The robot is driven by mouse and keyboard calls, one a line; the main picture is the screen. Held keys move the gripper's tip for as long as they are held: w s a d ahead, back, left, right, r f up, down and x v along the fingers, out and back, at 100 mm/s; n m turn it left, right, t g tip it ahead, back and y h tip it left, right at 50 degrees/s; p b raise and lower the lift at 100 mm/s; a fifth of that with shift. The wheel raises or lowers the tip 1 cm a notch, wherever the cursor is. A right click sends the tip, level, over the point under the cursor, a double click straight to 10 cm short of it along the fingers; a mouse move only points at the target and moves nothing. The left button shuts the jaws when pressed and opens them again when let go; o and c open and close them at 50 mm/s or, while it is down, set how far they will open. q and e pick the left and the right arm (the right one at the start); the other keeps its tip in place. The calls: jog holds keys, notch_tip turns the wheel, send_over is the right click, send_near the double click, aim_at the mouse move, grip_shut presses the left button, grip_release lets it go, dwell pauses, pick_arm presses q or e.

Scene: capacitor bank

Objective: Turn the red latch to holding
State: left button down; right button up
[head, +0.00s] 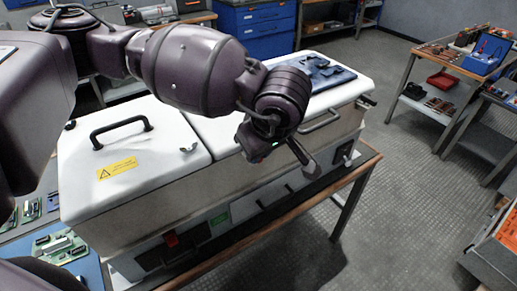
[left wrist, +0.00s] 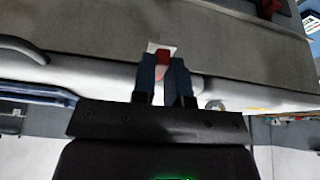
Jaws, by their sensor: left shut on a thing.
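The red latch (left wrist: 162,57) shows in the left wrist view between my two finger tips, against a small pale plate (left wrist: 160,46) on the cabinet front. My left gripper (left wrist: 163,75) is shut on it. The fingers cover part of the latch, so its exact angle is hard to tell. In the head view my left gripper (head: 308,166) reaches down to the front of the white-lidded cabinet (head: 235,170), right of its middle. The latch is hidden there behind my gripper. My right gripper is not in view.
Black-handled lid (head: 121,132) is closed on the left. A dark blue item (head: 312,72) lies on the right lid. A red part (head: 171,239) sits on the lower front panel. The bench edge (head: 345,180) runs below the cabinet. The floor (head: 390,200) to the right is clear.

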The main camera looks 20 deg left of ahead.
pick_arm(q)
jog(key=shift+r, duration=0.1)
jog(key=c, duration=1.4)
grip_release()
jog(key=v, duration=1)
jog(key=shift+s+d+r+p, duration=0.1)
jog(key=shift+r+p, duration=0.3)
